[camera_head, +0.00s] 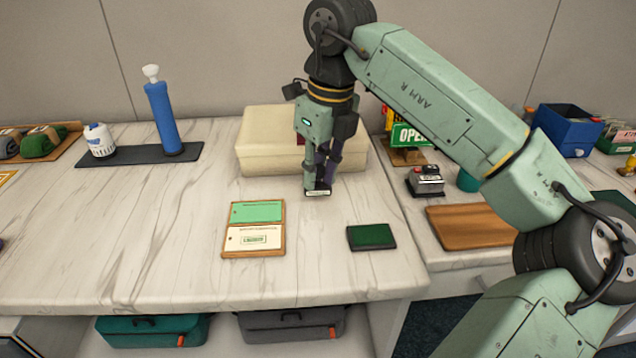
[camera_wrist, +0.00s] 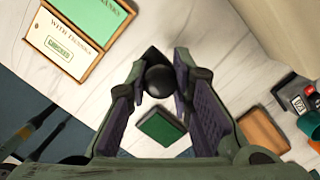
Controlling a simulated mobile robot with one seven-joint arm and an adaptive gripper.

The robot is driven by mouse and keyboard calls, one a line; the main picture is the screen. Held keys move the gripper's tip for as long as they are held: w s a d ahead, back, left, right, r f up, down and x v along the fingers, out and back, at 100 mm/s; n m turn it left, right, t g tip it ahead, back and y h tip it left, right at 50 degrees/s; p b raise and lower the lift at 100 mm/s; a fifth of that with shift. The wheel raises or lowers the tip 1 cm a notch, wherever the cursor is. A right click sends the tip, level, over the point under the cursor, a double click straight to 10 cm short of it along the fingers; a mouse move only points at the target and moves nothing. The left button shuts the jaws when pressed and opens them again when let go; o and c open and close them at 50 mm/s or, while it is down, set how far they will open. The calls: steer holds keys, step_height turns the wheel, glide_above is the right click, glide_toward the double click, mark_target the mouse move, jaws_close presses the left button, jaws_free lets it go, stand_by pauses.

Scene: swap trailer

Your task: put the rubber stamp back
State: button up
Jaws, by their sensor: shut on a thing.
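My gripper (camera_head: 320,180) points down over the counter, in front of the cream box, and is shut on the rubber stamp (camera_head: 317,191). The stamp's black round knob (camera_wrist: 158,80) shows between the fingertips in the wrist view. The stamp's pale-edged base is low near the counter; I cannot tell whether it touches. A dark green ink pad (camera_head: 371,237) lies to the front right of the stamp and also shows in the wrist view (camera_wrist: 160,128). A wooden card holder (camera_head: 253,252) with a green card and a white card bearing a green stamped mark lies to the front left.
The cream box (camera_head: 265,150) stands close behind my gripper. A blue pump (camera_head: 162,118) and a white canister (camera_head: 99,140) stand on a dark mat at left. A wooden board (camera_head: 465,228) and a small grey-and-black device (camera_head: 425,181) are at right. The front-left counter is clear.

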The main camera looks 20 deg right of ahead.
mark_target(319, 181)
steer(key=shift+s+f, duration=0.15)
steer(key=shift+f, duration=1.8)
steer(key=o, duration=0.9)
steer(key=shift+r, duration=0.1)
step_height(319, 181, up, 12)
steer(key=s, duration=0.1)
steer(key=shift+s+d+r, duration=0.15)
steer(key=shift+s+d, duration=0.1)
steer(key=shift+d, duration=0.2)
